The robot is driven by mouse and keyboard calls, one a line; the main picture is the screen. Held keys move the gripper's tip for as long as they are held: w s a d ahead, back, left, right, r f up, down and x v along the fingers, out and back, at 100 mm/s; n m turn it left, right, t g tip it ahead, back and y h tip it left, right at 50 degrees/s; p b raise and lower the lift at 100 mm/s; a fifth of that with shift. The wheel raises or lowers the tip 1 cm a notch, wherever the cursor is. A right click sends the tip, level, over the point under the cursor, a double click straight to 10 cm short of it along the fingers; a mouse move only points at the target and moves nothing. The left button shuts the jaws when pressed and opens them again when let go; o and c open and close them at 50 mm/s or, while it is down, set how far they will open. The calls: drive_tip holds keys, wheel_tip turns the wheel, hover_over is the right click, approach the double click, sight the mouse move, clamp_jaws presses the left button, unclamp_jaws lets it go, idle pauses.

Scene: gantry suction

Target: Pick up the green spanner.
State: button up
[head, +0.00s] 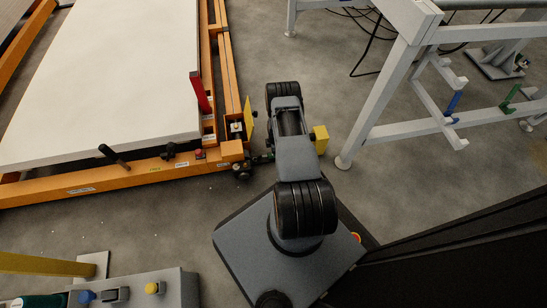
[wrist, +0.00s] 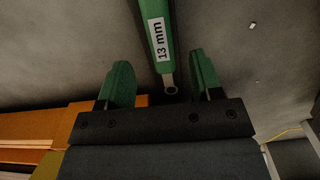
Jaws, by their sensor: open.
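The green spanner (wrist: 158,10) shows in the wrist view, with a white label reading "13 mm" and a small metal ring end. It enters from the top edge and its ring end lies between the two green fingers of my gripper (wrist: 159,62). The fingers are open, with a gap on each side of the spanner, and do not appear to touch it. The spanner's upper end is out of the picture. I cannot make out this spanner for certain in the head view.
An orange frame (head: 120,177) with a large white panel (head: 100,80) stands at left. A white metal stand (head: 392,84) with a blue piece (head: 453,103) and a green piece (head: 511,98) is at right. A grey control box (head: 170,285) is at lower left.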

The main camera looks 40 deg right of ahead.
sight(270, 157)
drive_tip(key=shift+f+b, duration=1.75)
drive_tip(key=shift+f, duration=1)
drive_tip(key=shift+r, duration=0.1)
drive_tip(key=shift+c, duration=0.3)
drive_tip(key=c, duration=1)
